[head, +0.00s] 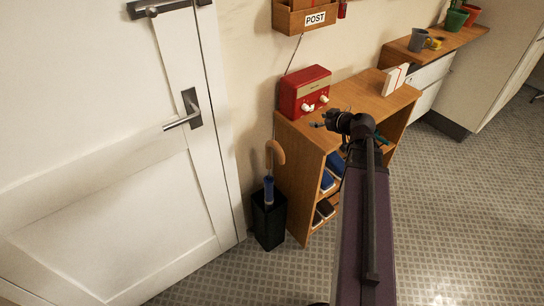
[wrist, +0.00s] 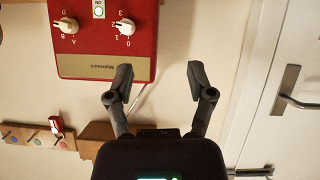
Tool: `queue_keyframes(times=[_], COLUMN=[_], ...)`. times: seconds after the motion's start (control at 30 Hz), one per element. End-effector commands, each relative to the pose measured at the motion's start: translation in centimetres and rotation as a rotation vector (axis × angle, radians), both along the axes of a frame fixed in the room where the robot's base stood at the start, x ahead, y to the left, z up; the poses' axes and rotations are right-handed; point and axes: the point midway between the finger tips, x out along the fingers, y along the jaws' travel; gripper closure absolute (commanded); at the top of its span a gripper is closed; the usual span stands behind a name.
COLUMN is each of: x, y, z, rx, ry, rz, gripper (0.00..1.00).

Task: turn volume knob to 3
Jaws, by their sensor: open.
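A red radio (head: 300,86) stands on the wooden shelf unit, with two pale knobs on its front. In the wrist view, which is upside down, the radio (wrist: 104,52) is at the top left. The white volume knob (wrist: 126,27) has the numbers 0 to 3 around it; I cannot tell for sure which number it points at. It is the left knob (head: 307,107) in the head view. The other, cream knob (wrist: 68,26) is lettered. My gripper (wrist: 160,74) is open and empty, apart from the knobs; the head view shows it (head: 320,120) in front of the radio.
The shelf unit (head: 296,150) holds a white-and-red box (head: 395,79) on top and blue things below. A black umbrella stand (head: 268,222) is beside it, near the white door (head: 90,150). A post box (head: 303,20) hangs above. The tiled floor at right is clear.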

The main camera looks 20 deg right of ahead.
Motion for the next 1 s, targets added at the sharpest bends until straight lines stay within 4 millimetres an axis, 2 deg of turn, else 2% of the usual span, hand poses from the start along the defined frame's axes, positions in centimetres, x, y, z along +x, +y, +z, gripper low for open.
queue_keyframes(times=[0.47,1.0], x=[-1.0,-3.7], y=[6.6,13.2], z=[-1.2,-2.5], rx=[0.063,0.086], ry=[0.227,0.529], rz=[0.058,0.047], gripper=[0.3,0.3])
